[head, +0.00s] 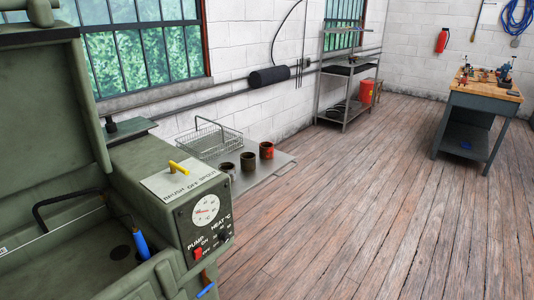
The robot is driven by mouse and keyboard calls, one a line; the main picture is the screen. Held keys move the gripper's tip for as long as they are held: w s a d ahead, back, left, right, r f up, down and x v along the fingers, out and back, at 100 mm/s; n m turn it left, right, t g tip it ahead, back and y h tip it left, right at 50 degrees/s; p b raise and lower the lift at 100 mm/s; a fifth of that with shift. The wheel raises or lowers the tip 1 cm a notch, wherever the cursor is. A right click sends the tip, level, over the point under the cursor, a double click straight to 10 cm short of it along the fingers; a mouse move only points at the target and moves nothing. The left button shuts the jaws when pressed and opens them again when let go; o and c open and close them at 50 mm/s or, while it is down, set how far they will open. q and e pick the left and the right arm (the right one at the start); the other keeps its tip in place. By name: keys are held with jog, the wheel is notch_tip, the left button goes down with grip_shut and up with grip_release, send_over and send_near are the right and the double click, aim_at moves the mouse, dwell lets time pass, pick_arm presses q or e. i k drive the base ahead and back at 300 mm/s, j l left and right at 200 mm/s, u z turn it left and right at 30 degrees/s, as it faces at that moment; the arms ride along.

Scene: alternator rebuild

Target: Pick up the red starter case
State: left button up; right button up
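Three short open cylinders stand upright in a row on the grey metal side shelf (262,172) beside a green parts washer. The rightmost, a case with red on its side (266,150), best matches the red starter case. The middle brownish case (248,162) and the left dark case (228,170) stand close beside it with small gaps. Neither of my grippers is in view, and nothing is touching the red case.
A wire basket (208,137) sits behind the cases. The green washer (165,215), lid raised, fills the left foreground. A metal rack (347,85) with a red bucket (366,91) and a workbench (470,105) stand farther back. The wooden floor (370,190) is clear.

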aim_at(266, 149)
jog(key=i+l, duration=0.25)
jog(key=i+l+u, duration=0.1)
jog(key=i+l, duration=0.15)
jog(key=l, duration=0.2)
jog(key=i+l+u, duration=0.1)
jog(key=i+l, duration=0.4)
jog(key=l, duration=0.25)
jog(key=i+l+u, duration=0.1)
jog(key=l, duration=0.25)
jog(key=i+l, duration=0.35)
jog(key=i+l+u, duration=0.15)
jog(key=l, duration=0.35)
jog(key=i+j, duration=0.05)
